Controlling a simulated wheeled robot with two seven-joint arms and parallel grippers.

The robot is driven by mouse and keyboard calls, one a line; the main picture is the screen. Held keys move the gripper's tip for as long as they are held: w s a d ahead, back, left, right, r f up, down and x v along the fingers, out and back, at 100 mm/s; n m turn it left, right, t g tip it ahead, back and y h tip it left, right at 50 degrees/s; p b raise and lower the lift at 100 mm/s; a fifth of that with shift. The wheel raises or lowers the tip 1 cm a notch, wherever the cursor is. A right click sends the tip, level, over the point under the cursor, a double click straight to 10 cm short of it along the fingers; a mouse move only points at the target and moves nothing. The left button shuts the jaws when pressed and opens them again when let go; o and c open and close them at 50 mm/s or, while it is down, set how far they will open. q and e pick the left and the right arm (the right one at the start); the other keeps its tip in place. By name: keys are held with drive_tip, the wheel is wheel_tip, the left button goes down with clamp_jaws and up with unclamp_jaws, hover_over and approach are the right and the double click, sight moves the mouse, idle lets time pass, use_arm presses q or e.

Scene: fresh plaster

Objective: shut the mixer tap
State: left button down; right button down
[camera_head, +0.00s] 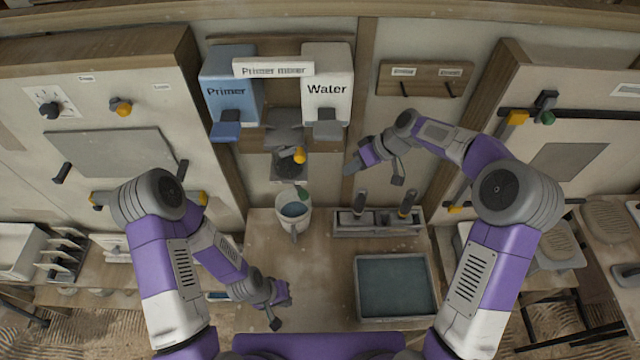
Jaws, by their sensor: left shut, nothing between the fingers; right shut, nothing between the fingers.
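The mixer tap (290,165) sits under the primer mixer on the back wall, with a dark body and a yellow-orange lever knob (299,155). A white bucket (294,226) stands on the bench below it, with blue-grey liquid inside. My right gripper (374,170) is shut and empty, to the right of the tap and apart from it. My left gripper (279,306) is shut and empty, low over the front of the bench, well in front of the bucket. Whether liquid runs from the tap is too small to tell.
The blue Primer tank (228,90) and the white Water tank (327,88) hang above. A tool holder (378,228) and a tray of blue liquid (395,287) are on the bench at right. A hook board (425,80) is on the wall. The bench (328,265) before the bucket is clear.

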sight(297, 185)
drive_tip(key=a+p+x, duration=0.1)
drive_tip(key=x, duration=0.5)
drive_tip(key=s+a+r+p+x, duration=0.1)
drive_tip(key=x, duration=0.5)
drive_tip(key=shift+s+r+p, duration=0.2)
drive_tip(key=shift+s+p, duration=0.1)
drive_tip(key=shift+s, duration=0.25)
drive_tip(key=shift+a, duration=0.1)
